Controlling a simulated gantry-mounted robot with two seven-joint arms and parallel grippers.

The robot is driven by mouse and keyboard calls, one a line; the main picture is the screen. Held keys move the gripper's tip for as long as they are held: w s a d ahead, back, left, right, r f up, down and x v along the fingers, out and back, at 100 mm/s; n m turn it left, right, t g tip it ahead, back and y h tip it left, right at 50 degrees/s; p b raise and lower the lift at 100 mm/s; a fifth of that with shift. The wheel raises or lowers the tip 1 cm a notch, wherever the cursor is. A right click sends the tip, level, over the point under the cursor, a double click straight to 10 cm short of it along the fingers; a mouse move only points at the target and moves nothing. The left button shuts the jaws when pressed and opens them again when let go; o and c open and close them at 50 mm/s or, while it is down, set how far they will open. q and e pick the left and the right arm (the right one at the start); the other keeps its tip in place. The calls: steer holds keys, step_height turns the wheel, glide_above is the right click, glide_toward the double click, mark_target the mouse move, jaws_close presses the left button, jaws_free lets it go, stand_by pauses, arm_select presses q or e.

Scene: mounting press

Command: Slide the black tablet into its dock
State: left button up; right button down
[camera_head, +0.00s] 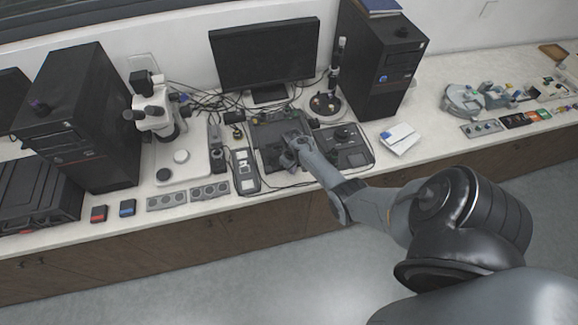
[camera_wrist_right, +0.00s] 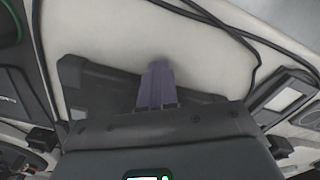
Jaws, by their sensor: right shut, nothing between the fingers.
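A dark, flat unit (camera_head: 268,133) lies on the bench in front of the monitor; I take it to be the black tablet and its dock, but cannot tell the two apart in the head view. My right gripper (camera_head: 292,142) is over its right part and hides some of it. In the right wrist view my right gripper (camera_wrist_right: 157,88) is shut and empty, its fingertips over a dark, flat piece (camera_wrist_right: 95,85) on the pale bench. A thicker dark body (camera_wrist_right: 160,132) with a small lit display crosses the lower part. Whether the fingers touch anything is unclear. My left gripper is out of view.
A handheld meter (camera_head: 243,172) stands left of the unit, with a cable by it. A dark control panel (camera_head: 352,158) is close on its right. The monitor (camera_head: 263,55) stands behind, the microscope (camera_head: 155,110) at left. Bare bench shows at the front edge.

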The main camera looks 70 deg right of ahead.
steer(key=shift+w+d+f+b, duration=0.1)
steer(key=shift+w+d+b, duration=0.7)
steer(key=shift+d+b, duration=0.35)
steer(key=shift+w+d+b, duration=0.2)
steer(key=shift+d+b, duration=0.1)
steer(key=shift+b, duration=0.1)
steer(key=shift+s+a+r+p, duration=0.15)
steer(key=shift+a+r+p, duration=0.05)
steer(key=shift+p, duration=0.4)
steer(key=shift+s+a+f+p, duration=0.1)
steer(key=shift+s+a+p, duration=0.1)
steer(key=shift+a+p, duration=0.15)
steer(key=shift+w+a, duration=0.55)
steer(key=shift+w, duration=0.15)
steer(key=shift+w+a, duration=0.5)
steer(key=shift+w, duration=0.2)
